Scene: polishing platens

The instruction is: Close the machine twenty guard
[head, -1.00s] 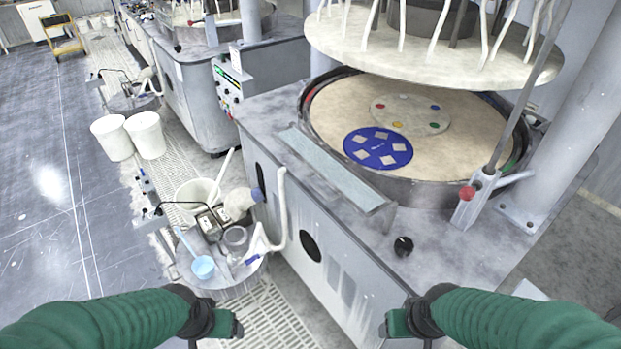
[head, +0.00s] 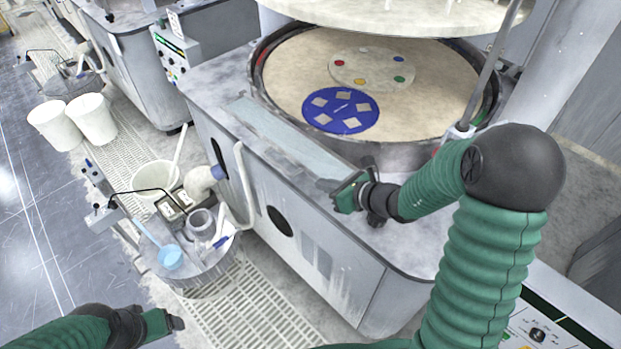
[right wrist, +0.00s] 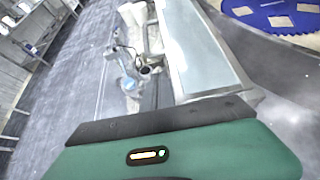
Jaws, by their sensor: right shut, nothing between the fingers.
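The guard appears to be the long, pale, glassy panel (head: 285,132) in a grey frame, lying along the front edge of the machine top (head: 225,92). My right gripper (head: 348,194) is shut and empty at the panel's near end; I cannot tell whether it touches. In the right wrist view the panel (right wrist: 203,48) runs away beyond the green gripper body (right wrist: 180,152). My left gripper (head: 168,324) is low at the bottom left, away from the machine; its jaws are too small to read.
The round platen (head: 290,95) holds a blue disc (head: 340,110) and a pale disc with coloured dots. A large upper plate (head: 400,12) hangs above it, with a slanted rod at right. A drum (head: 195,268) with jugs stands before the machine, near white buckets (head: 92,119).

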